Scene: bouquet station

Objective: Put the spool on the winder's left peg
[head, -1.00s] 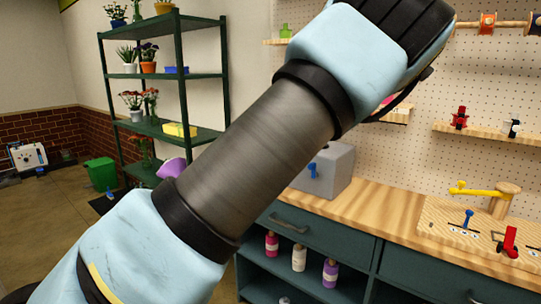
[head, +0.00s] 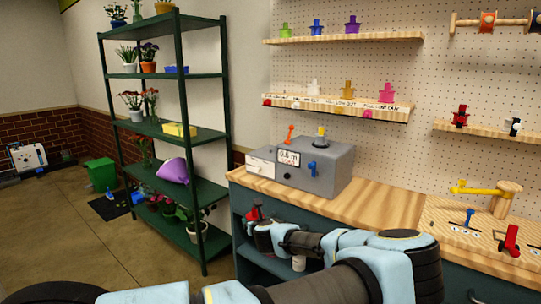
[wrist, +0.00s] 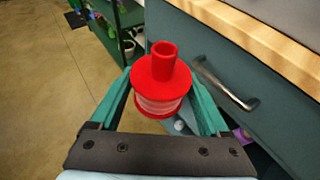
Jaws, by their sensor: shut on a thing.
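A red spool (wrist: 161,76) with a pale pink wound band is held upright between the two teal fingers of my gripper (wrist: 160,92) in the wrist view. In the head view the spool (head: 256,211) is a small red shape at the end of my arm, in front of the counter and below its top. A grey box (head: 325,172) with a "0.5 m" display stands on the counter; it looks like the winder. An orange-red upright piece (head: 289,134) is at its top left, a yellow one (head: 321,132) at its top, and a blue knob (head: 312,168) on its front. I cannot tell which is the left peg.
The wooden counter (head: 385,205) is bare right of the grey box. A board (head: 470,240) with a yellow crank and small levers lies further right. Pegboard shelves (head: 340,104) hang above. A drawer handle (wrist: 225,84) is close right of the spool. A green plant rack (head: 190,80) stands left.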

